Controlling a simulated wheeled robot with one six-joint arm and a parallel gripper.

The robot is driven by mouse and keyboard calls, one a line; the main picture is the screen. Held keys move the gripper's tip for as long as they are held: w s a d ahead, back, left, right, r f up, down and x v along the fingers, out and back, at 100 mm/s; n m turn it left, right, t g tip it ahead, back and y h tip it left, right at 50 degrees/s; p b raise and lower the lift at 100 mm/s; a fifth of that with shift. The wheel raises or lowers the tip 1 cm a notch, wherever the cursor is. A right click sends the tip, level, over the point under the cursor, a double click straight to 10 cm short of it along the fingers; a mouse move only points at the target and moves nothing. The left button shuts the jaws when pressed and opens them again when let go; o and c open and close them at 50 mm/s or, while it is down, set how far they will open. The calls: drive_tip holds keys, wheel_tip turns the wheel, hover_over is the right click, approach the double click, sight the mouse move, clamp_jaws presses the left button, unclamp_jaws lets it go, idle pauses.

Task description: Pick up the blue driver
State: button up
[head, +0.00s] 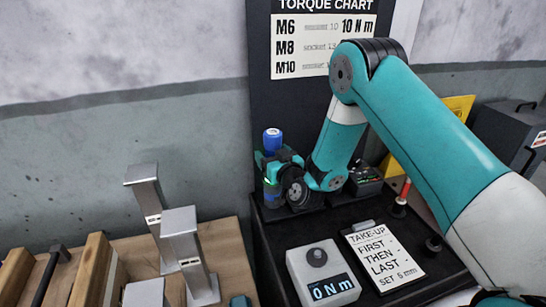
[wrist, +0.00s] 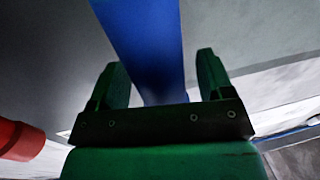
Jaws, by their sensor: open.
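The blue driver (head: 272,140) stands upright at the back left of the black bench in the head view. Its middle is hidden behind my gripper (head: 270,165). In the wrist view the driver is a blue shaft (wrist: 145,45) running between the two green fingers of my gripper (wrist: 162,70). The fingers are open, with a visible gap on each side of the shaft. I cannot tell how deep between the fingers it sits.
A grey meter (head: 322,275) reading 0 N m and a white take-up card (head: 384,258) lie on the bench front. A red-handled tool (head: 403,196) stands to the right. Metal posts (head: 190,258) rise from a wooden surface at left. A torque chart board (head: 324,45) stands behind.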

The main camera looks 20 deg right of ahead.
drive_tip(key=shift+r, duration=0.1)
drive_tip(key=c, duration=1.2)
drive_tip(key=shift+c, duration=0.2)
